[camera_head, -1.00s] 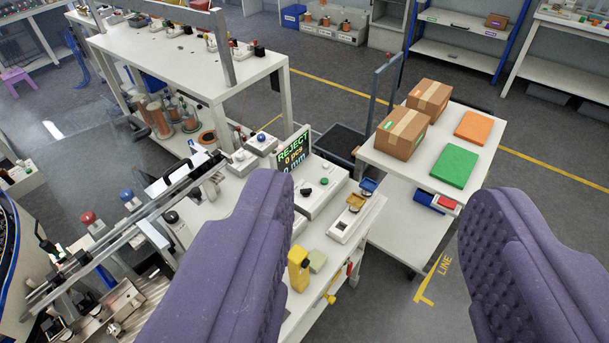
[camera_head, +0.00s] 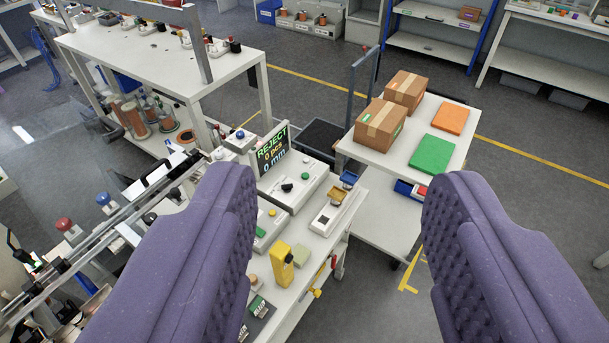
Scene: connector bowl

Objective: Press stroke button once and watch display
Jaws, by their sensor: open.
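The display (camera_head: 272,150) stands upright on a white control box (camera_head: 298,196) left of centre, reading "REJECT", "0 pcs", "0 mm". The box has a green button (camera_head: 305,176) and a black knob (camera_head: 287,187) on top. I cannot tell which button is the stroke button, as no label is legible. My gripper (camera_head: 340,182) is open and empty, its two purple padded fingers wide apart in the foreground. The left finger covers part of the bench left of the control box. The right finger is over the floor in the picture.
A yellow device (camera_head: 282,268) and a small unit with blue and tan parts (camera_head: 333,207) are on the bench. A cart with cardboard boxes (camera_head: 380,124) is at right.

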